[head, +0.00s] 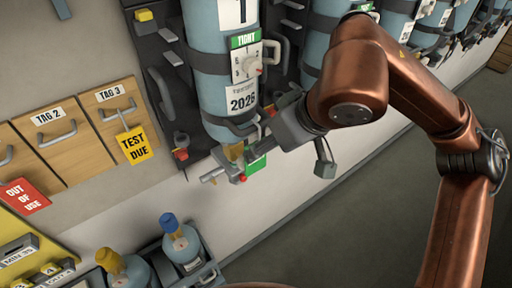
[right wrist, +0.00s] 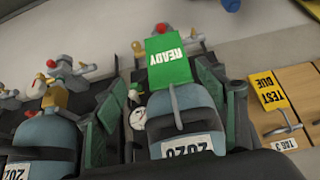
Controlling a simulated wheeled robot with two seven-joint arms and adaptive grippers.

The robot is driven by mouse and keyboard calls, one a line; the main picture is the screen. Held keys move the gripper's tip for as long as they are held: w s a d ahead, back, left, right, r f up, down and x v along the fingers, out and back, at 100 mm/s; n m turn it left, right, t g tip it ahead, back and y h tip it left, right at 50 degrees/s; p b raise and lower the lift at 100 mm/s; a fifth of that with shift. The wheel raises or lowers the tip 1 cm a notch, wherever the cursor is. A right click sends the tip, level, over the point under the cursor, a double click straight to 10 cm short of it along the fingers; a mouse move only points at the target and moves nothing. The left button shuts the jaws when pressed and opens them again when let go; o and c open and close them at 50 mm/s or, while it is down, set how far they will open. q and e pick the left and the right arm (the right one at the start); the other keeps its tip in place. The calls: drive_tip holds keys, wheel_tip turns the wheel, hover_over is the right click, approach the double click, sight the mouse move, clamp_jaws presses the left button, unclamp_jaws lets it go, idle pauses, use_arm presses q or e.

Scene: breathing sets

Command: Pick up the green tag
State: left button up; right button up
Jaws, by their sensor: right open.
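The green tag (right wrist: 170,62), lettered READY, shows upside down and unobstructed in the right wrist view, by the valve end of a blue cylinder (right wrist: 183,118). In the head view the green tag (head: 256,164) is partly hidden behind my right gripper (head: 257,146) and the valve. It hangs at the lower end of the blue cylinder (head: 218,85) marked 2026. My right gripper is open and close beside the valve and tag; contact with the tag cannot be told. My left gripper is not in view.
A yellow TEST DUE tag (head: 134,144) hangs from the TAG 3 drawer (head: 106,120), and a red OUT OF USE tag (head: 24,196) is farther left. Smaller bottles (head: 180,244) stand below. More racked cylinders (head: 398,28) line the wall on the right.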

drive_tip(key=a+f, duration=0.1)
drive_tip(key=f, duration=0.1)
hover_over(256, 171)
drive_tip(key=f, duration=0.4)
drive_tip(key=shift+w+a, duration=0.1)
drive_tip(key=shift+w, duration=0.2)
drive_tip(key=shift+r, duration=0.1)
drive_tip(key=c, duration=0.5)
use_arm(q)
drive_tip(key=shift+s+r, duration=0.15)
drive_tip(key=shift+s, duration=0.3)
use_arm(e)
drive_tip(key=c, duration=0.6)
drive_tip(key=shift+o, duration=0.2)
drive_tip(key=shift+r, duration=0.1)
